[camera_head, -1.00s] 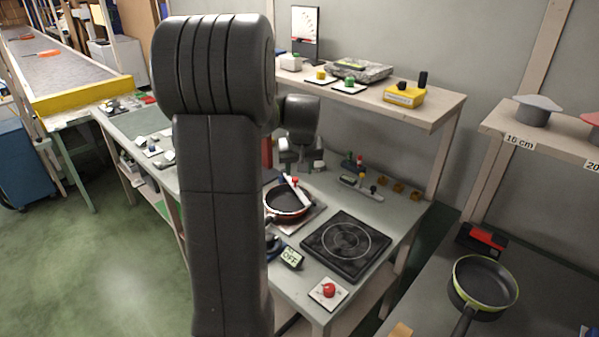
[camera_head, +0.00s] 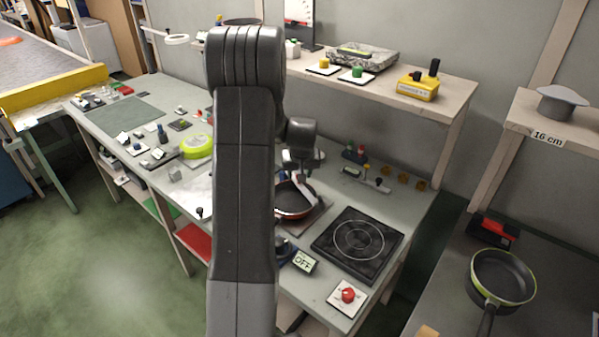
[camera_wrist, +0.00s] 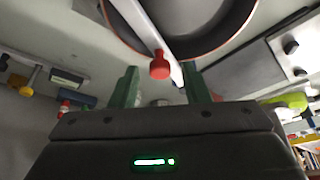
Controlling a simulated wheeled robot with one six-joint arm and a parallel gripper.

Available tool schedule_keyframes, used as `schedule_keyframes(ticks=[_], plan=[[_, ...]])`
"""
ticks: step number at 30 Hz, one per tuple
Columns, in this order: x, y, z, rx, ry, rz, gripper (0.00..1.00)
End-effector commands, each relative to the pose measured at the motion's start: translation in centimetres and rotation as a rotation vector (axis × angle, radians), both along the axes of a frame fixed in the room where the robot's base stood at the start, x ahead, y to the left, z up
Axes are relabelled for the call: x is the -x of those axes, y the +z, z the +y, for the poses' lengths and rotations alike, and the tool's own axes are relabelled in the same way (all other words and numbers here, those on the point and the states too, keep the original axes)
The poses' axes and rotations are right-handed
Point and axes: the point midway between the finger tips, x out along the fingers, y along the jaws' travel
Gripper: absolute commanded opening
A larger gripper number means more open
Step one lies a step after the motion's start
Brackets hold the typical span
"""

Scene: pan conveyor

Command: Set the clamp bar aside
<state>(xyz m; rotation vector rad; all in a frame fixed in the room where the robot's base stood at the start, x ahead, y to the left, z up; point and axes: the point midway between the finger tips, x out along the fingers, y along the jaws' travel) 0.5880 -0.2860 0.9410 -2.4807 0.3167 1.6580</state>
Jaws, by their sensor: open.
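The clamp bar (camera_wrist: 141,22) is a white strip with a red knob (camera_wrist: 159,66), lying across a dark pan with a reddish rim (camera_wrist: 227,42). In the head view the pan (camera_head: 292,203) sits on the workbench left of the hob, and part of the bar (camera_head: 305,196) shows over it. My gripper (camera_wrist: 161,72) is open, its two green fingers apart on either side of the red knob in the picture. Whether they touch it I cannot tell. In the head view my arm hides part of the pan, and my gripper (camera_head: 300,172) is just above it.
The black hob (camera_head: 357,240) is right of the pan, with an OFF display (camera_head: 304,261) and a red button (camera_head: 347,296) in front. A shelf (camera_head: 450,98) overhangs the back. A green-rimmed pan (camera_head: 502,279) stands on the right counter.

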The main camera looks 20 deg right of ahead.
Motion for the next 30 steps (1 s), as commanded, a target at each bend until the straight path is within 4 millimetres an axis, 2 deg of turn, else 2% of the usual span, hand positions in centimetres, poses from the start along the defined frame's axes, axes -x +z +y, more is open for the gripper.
schedule_keyframes(ticks=[9, 11, 16, 30], plan=[[-0.1, -0.23, -0.01, 0.0, 0.0, 0.0, 0.42], [-0.09, -0.22, -0.01, 0.0, 0.0, 0.0, 0.33], [-0.09, -0.21, -0.01, 0.0, 0.0, 0.0, 0.0], [-0.21, -0.37, -0.74, 0.001, 0.057, -0.002, 0.0]])
